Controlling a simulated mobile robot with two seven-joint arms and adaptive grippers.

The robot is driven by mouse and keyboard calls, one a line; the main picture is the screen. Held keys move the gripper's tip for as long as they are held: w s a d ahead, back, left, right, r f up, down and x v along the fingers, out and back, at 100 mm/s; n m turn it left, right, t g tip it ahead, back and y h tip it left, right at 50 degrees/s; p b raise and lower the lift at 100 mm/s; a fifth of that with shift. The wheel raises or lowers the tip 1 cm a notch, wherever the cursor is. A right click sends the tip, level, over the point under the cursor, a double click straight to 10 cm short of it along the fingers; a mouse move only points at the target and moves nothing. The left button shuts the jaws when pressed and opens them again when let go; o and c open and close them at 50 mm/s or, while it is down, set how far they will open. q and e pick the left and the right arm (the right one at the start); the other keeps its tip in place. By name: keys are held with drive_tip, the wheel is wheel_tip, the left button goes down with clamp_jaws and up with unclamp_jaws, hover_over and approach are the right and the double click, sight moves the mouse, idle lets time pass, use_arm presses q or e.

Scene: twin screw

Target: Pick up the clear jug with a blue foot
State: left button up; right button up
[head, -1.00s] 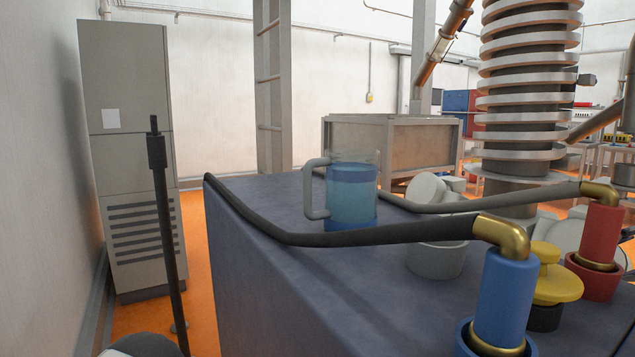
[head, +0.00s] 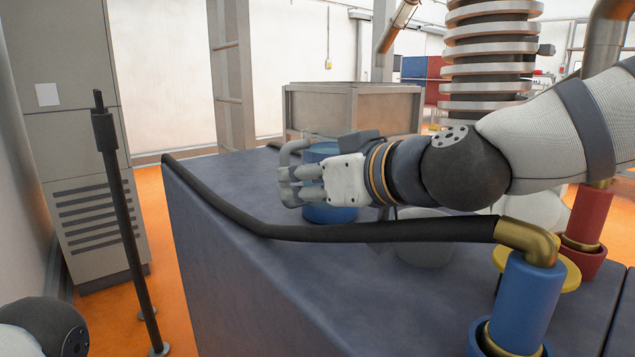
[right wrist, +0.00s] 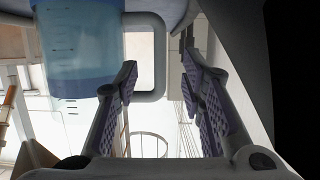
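The clear jug (head: 330,214), with bluish contents, a blue foot and a grey handle (head: 290,150), stands on the dark blue tabletop. My right gripper (head: 298,184) is in front of the jug and hides its middle. In the right wrist view the jug (right wrist: 85,45) appears upside down at upper left. There my right gripper (right wrist: 160,72) is open, its two dark padded fingers apart. The handle's outer bar (right wrist: 158,58) shows between the fingertips, with a gap on each side; I see no contact. My left gripper is not in view.
A black hose (head: 380,233) crosses in front of the jug to a brass elbow (head: 528,240) on a blue post (head: 525,300). A grey round container (head: 426,252) stands right of the jug, below my arm. The tabletop's front left (head: 260,290) is clear.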

drive_tip(key=x, duration=0.6)
drive_tip(key=shift+w+a+r+b, duration=0.15)
drive_tip(key=shift+w+b, duration=0.1)
drive_tip(key=shift+b, duration=0.1)
drive_tip(key=shift+r, duration=0.2)
drive_tip(key=shift+c, duration=0.8)
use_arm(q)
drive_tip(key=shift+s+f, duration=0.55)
use_arm(e)
clamp_jaws()
